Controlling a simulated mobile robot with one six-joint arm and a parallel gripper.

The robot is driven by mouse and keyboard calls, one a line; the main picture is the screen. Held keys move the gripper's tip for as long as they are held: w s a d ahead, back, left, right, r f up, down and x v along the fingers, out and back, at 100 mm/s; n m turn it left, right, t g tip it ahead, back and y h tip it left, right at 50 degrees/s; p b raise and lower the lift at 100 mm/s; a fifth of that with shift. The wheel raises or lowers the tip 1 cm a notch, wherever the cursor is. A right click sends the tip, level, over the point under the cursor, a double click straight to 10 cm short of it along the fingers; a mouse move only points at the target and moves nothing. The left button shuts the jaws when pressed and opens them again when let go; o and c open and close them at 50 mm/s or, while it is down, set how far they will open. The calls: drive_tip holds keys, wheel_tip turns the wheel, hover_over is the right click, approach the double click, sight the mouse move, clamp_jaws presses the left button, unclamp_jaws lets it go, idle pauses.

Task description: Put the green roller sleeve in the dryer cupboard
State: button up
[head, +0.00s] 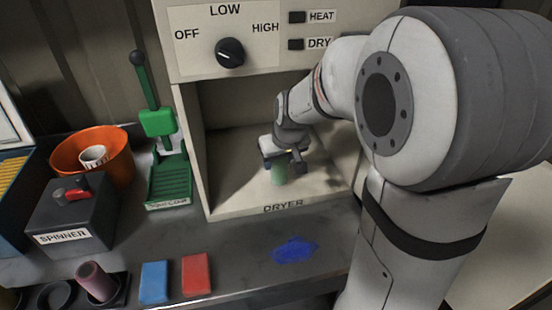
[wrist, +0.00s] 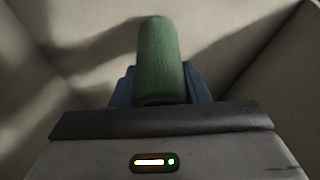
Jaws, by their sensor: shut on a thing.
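The green roller sleeve (head: 279,174) is inside the dryer cupboard (head: 223,158), near the middle of its floor. My gripper (head: 283,160) reaches in through the open front and is shut on the sleeve. In the wrist view the sleeve (wrist: 160,60) stands out between the blue finger pads, with the pale cupboard walls around it. In the head view the sleeve looks upright; whether its lower end touches the floor I cannot tell. My arm covers part of the cupboard's right side.
Above the opening is a panel with a black knob (head: 230,52). Left of the cupboard stand a green press (head: 168,180), an orange bowl (head: 118,148) and the spinner box (head: 70,215). A mauve sleeve (head: 96,281), blue block (head: 154,282), red block (head: 196,274) and blue patch (head: 295,250) are in front.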

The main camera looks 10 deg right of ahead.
sight(279, 169)
drive_tip(key=shift+f, duration=1.45)
drive_tip(key=shift+f, duration=0.25)
drive_tip(key=o, duration=0.9)
drive_tip(key=shift+r, duration=0.1)
drive_tip(key=shift+o, duration=0.2)
drive_tip(key=shift+r, duration=0.1)
